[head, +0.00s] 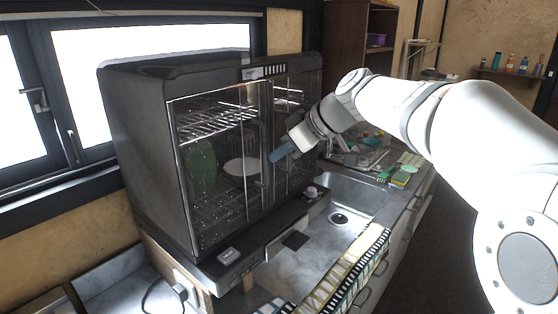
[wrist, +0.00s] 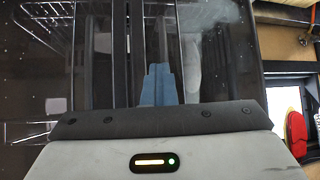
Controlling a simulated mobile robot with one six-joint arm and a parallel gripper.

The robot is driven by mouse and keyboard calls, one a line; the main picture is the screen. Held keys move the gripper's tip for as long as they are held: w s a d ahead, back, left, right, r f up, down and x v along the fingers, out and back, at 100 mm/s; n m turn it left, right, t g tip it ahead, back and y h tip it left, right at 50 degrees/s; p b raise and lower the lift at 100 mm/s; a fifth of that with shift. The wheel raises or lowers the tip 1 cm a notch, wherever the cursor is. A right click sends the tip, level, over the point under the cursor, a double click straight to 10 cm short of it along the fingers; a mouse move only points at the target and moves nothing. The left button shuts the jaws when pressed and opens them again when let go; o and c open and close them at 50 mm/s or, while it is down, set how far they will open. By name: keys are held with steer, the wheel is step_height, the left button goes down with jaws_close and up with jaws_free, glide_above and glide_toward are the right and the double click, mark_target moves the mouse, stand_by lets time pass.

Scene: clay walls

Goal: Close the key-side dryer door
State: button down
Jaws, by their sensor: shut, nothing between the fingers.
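The dish dryer (head: 130,120) is a dark box on the counter with clear doors in front. The left door pane (head: 215,165) is on the side of a flat pale key (head: 229,255); the right door pane (head: 300,95) is on the side of a round knob (head: 311,191). Both panes look near the front plane; I cannot tell whether either stands slightly ajar. My gripper (head: 278,153) is shut and empty, its blue fingertips near the middle door edges. In the wrist view the fingertips (wrist: 158,85) point at the glass and vertical frame bars; contact is unclear.
Inside the dryer are wire racks (head: 215,120), a green plate (head: 201,160) and a white dish (head: 241,166). A steel sink (head: 345,195) lies to the right, with sponges (head: 402,177) behind it. A striped cloth (head: 350,270) lies along the front edge.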

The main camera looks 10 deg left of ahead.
steer(key=shift+a+r, duration=0.1)
steer(key=s+d+f+b+v, duration=0.1)
steer(key=d+f+b+v, duration=0.15)
steer(key=v, duration=1.05)
steer(key=s+d+f+m+h, duration=0.3)
steer(key=s+d+f+m, duration=0.1)
steer(key=f, duration=0.5)
steer(key=s+d+f+m+h, duration=0.3)
steer(key=s+d+f+m, duration=0.2)
steer(key=s+f, duration=0.4)
steer(key=s+d+f+m+h, duration=0.3)
steer(key=s+d+f+m, duration=0.2)
steer(key=f, duration=0.6)
steer(key=shift+s+m, duration=0.3)
steer(key=shift+s, duration=0.45)
steer(key=shift+f, duration=0.15)
